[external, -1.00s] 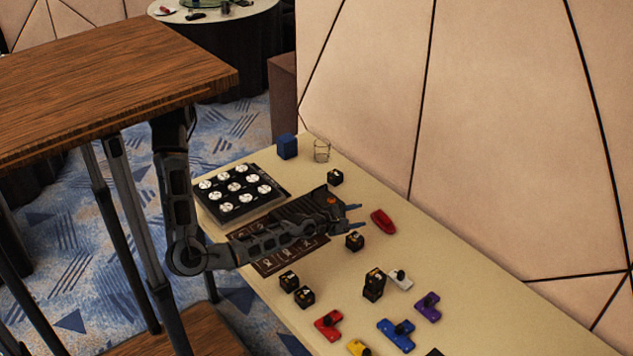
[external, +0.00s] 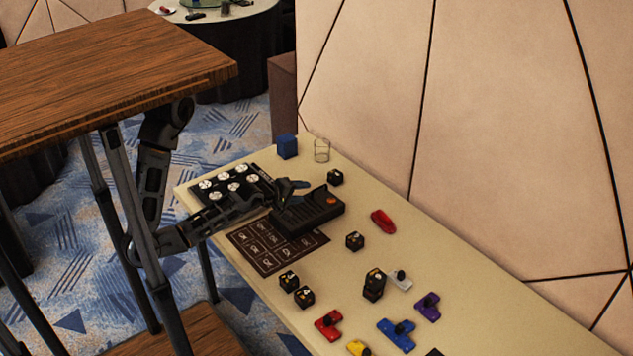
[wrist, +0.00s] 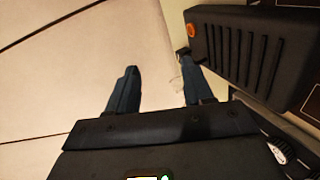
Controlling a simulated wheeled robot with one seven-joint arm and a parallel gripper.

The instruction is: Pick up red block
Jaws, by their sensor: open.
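A red block (external: 328,325) with a dark knob lies near the front of the table, among other coloured blocks. A smooth red object (external: 383,221) lies further back toward the wall; I cannot tell exactly what it is. My gripper (external: 291,187) is open and empty, far back-left of the red block, beside a black ribbed device with an orange button (external: 308,212). In the wrist view the two blue fingers (wrist: 160,88) are spread apart, with nothing between them but wall and table. No red block shows in the wrist view.
A dark tray of white discs (external: 222,186) and a brown printed card (external: 262,247) lie near my arm. Several black cubes (external: 354,240) are scattered about. A glass (external: 321,150) stands at the back; the wall (external: 480,150) borders the table.

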